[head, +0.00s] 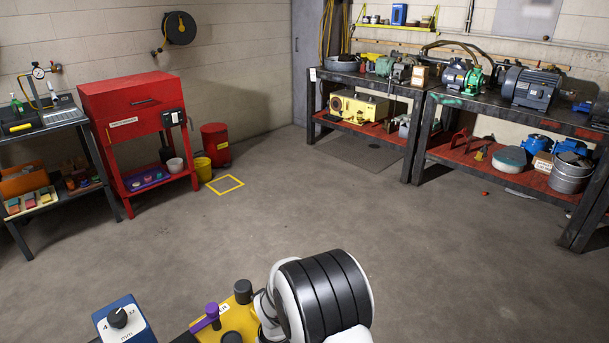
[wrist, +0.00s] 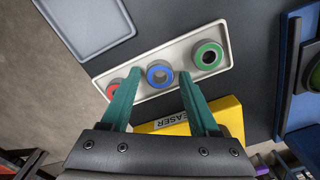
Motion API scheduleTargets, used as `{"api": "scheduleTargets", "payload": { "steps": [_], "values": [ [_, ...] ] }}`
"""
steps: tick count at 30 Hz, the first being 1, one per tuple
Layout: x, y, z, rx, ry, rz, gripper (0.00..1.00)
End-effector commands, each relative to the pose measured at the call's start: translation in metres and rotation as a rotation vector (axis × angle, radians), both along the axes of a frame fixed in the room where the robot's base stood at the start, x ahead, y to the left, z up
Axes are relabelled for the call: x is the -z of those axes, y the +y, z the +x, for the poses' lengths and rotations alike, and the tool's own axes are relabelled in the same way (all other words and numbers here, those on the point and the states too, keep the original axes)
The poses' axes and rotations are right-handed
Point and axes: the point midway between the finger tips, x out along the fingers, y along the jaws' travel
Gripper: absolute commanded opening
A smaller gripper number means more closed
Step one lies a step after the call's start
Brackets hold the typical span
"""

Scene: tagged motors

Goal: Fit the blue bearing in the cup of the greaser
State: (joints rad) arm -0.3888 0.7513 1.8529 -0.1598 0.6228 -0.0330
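The blue bearing (wrist: 159,74), a metal ring with a blue seal, lies in a pale tray (wrist: 180,50) in the wrist view. It is between a red bearing (wrist: 114,87) and a green bearing (wrist: 208,55). My gripper (wrist: 159,79) is open, its two teal fingers spread on either side of the blue bearing with nothing seen between them. Whether the fingers are down at its height I cannot tell. The yellow greaser (wrist: 217,112), partly labelled "EASER", is partly hidden behind my gripper, and its cup does not show there. A yellow device with a purple lever (head: 236,322) shows in the head view.
An empty grey tray (wrist: 90,22) lies beside the bearing tray, near the dark bench's edge. A blue box with a knob (head: 125,322) is at the bottom of the head view. Benches with motors (head: 533,88) and a red cabinet (head: 135,100) stand farther off.

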Motion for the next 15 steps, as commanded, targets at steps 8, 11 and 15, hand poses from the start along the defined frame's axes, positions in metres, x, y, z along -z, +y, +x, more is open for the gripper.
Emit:
{"api": "scheduleTargets", "payload": {
  "steps": [8, 11, 15],
  "values": [
    [-0.0003, 0.0, -0.0001, 0.0, 0.0, 0.0, 0.1],
    [-0.0006, 0.0, 0.0, 0.0, 0.0, 0.0, 0.04],
    [-0.0042, 0.0001, 0.0002, 0.0, -0.001, 0.0, 0.04]
  ]
}}
